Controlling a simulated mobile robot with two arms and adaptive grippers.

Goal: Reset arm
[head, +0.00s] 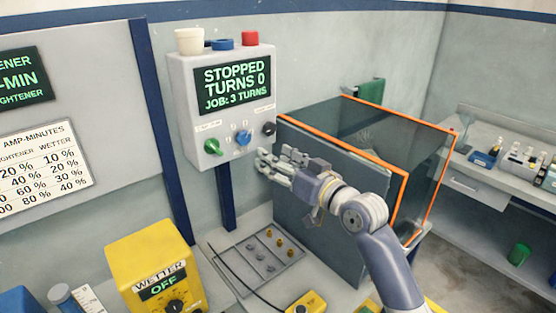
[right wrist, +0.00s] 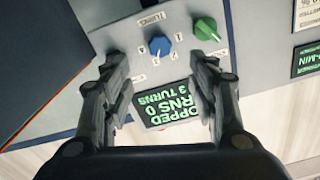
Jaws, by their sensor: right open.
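My right arm reaches in from the lower right of the head view. Its gripper (head: 270,163) is open and empty, just below and in front of the grey control box (head: 185,90). The box's screen (head: 232,84) reads STOPPED, TURNS 0, JOB: 3 TURNS. Below the screen are a green knob (head: 212,146), a blue knob (head: 243,138) and a black knob (head: 269,129). In the right wrist view the open fingers (right wrist: 158,72) frame the upside-down panel, with the blue knob (right wrist: 160,45) between and beyond them. My left gripper is out of view.
A glass tank with orange edges (head: 385,148) stands behind and right of my right arm. A yellow WETTER box (head: 150,262) stands at the lower left. A grey tray with small knob-like parts (head: 258,258) lies below the control box. A side bench (head: 490,180) holds bottles.

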